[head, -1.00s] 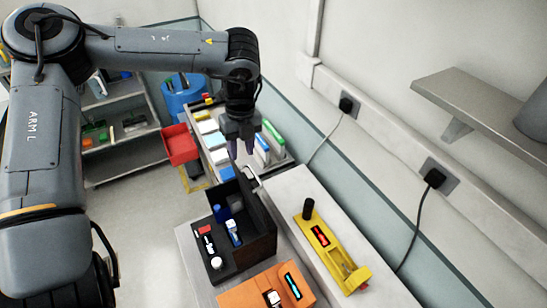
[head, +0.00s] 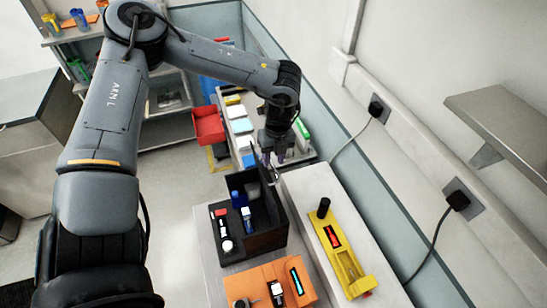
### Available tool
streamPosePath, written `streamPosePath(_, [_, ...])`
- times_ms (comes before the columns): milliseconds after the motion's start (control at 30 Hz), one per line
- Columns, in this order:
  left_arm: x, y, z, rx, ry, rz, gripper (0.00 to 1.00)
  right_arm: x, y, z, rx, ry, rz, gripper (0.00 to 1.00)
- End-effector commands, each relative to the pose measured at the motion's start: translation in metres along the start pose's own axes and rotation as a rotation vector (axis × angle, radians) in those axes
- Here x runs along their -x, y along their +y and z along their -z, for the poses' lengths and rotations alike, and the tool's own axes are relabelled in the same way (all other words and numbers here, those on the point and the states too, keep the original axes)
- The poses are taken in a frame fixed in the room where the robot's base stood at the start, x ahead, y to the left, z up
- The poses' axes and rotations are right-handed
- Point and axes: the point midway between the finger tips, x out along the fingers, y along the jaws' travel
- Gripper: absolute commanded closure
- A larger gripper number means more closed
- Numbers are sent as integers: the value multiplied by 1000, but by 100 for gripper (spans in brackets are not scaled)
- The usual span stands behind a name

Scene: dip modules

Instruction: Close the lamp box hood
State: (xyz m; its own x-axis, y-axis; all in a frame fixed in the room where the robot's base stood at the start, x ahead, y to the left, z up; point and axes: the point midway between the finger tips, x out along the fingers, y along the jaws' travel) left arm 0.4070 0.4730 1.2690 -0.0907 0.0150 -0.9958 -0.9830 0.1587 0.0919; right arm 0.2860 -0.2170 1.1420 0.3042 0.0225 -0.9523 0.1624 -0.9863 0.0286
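The lamp box (head: 263,241) is a dark open box on the grey bench, with small lamps or bottles in blue, white and red inside. Its hood (head: 270,192) stands raised as a dark upright panel along the back and right side. A pale curved handle (head: 279,175) shows at the hood's top edge. My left gripper (head: 274,158) points down just behind and above the hood. Its two fingers look spread, with nothing seen between them; whether they touch the handle I cannot tell. My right gripper is out of view.
A yellow module (head: 340,250) lies on the white ledge right of the box. An orange module (head: 262,279) sits in front. Behind are a tray of coloured items (head: 240,126) and a red bin (head: 208,125). The wall with plugs (head: 376,109) bounds the right.

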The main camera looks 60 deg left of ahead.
Motion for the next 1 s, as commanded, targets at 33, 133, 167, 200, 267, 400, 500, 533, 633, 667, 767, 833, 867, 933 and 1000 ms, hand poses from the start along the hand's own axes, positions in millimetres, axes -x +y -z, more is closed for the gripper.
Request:
streamPosePath(33, [-4,0,0,0,1,-1,62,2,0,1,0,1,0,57])
streamPosePath(133, [-9,0,0,1,1,0,62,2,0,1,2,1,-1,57])
streamPosePath(167, [-10,0,0,1,1,0,62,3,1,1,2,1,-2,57])
streamPosePath(200, [-11,0,0,1,1,0,62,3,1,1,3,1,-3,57])
streamPosePath(267, [-12,0,0,1,0,0,62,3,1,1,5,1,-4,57])
streamPosePath(400, [-12,0,0,0,0,1,62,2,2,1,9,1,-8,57])
streamPosePath(500, [-12,0,0,0,0,1,65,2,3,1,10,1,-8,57])
streamPosePath(533, [-12,0,0,0,0,0,70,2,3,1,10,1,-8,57])
streamPosePath(633, [-12,0,0,0,0,0,85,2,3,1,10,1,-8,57])
streamPosePath(667, [-12,0,0,0,0,0,90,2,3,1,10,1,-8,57])
streamPosePath(767, [-12,0,0,0,0,0,100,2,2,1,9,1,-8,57])
streamPosePath(833, [-12,0,0,0,0,0,100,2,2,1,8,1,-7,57])
streamPosePath(867, [-12,0,0,0,0,0,100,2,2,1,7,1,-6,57])
streamPosePath(933, [-12,0,0,0,0,0,100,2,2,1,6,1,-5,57])
streamPosePath(1000, [-12,0,0,0,0,0,100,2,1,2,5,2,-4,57])
